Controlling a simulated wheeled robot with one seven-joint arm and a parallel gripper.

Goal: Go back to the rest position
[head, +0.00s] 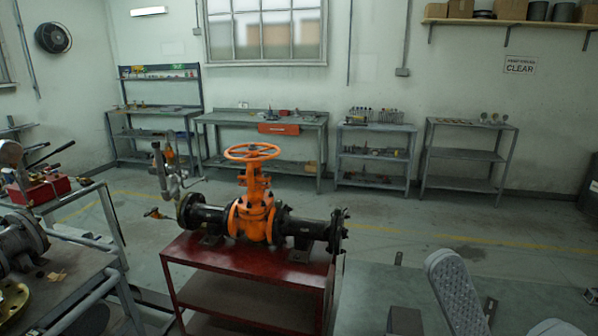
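An orange gate valve (256,212) with an orange handwheel (251,152) on top sits in the middle of the head view. It is mounted in a black flanged pipe (302,229) that lies across a dark red stand (246,260). The valve stands upright and nothing touches the handwheel. My gripper does not show in this view, so its opening and anything in it are hidden. Grey rounded parts at the lower right look like links of my arm, well to the right of the valve and apart from it.
A grey cart (62,292) with pipe parts stands at the left, near the red stand. A workbench (262,118) and grey shelf units (466,155) line the back wall. The floor (430,228) right of the valve and before the shelves is largely clear.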

